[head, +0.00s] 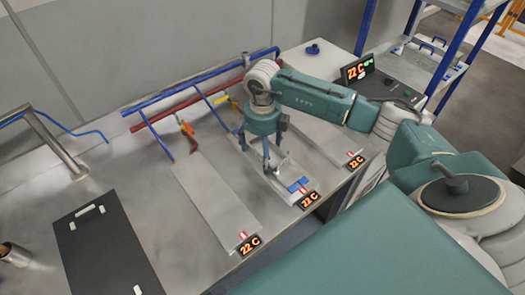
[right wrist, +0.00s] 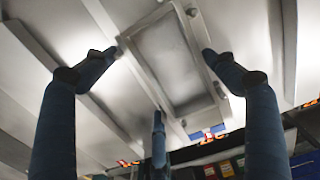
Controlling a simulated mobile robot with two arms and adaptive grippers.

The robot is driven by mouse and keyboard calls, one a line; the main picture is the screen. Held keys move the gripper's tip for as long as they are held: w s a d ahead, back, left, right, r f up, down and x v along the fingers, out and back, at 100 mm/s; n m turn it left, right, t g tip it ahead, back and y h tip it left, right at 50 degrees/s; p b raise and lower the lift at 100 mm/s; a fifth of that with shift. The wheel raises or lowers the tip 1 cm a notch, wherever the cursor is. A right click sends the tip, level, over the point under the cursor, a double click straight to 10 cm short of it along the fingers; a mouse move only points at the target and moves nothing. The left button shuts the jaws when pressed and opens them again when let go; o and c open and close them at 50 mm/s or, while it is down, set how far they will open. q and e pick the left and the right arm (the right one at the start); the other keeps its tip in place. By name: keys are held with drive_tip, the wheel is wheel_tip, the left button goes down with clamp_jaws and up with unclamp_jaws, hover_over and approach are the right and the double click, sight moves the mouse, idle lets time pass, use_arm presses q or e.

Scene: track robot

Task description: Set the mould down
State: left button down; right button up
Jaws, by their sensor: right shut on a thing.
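The mould (right wrist: 172,62) is a grey metal rectangular tray with a raised rim and small round knobs at its corners. My right gripper (right wrist: 164,56) is shut on it, with fingers on its two sides and a third finger below in the right wrist view. In the head view my right gripper (head: 270,160) points down over the middle one of the pale plates (head: 262,182), and mostly hides the mould. I cannot tell whether the mould touches the plate. My left gripper is not in view.
A pale plate (head: 212,200) lies bare to the left and another (head: 325,140) to the right. Orange "22 C" displays (head: 307,201) stand at the front ends. Blue and red pipes (head: 200,82) run behind. A dark panel (head: 105,250) lies at left.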

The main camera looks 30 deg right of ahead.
drive_tip(key=o, duration=1.6)
drive_tip(key=shift+r, duration=0.1)
drive_tip(key=shift+r+b, duration=1.25)
drive_tip(key=shift+r, duration=4.8)
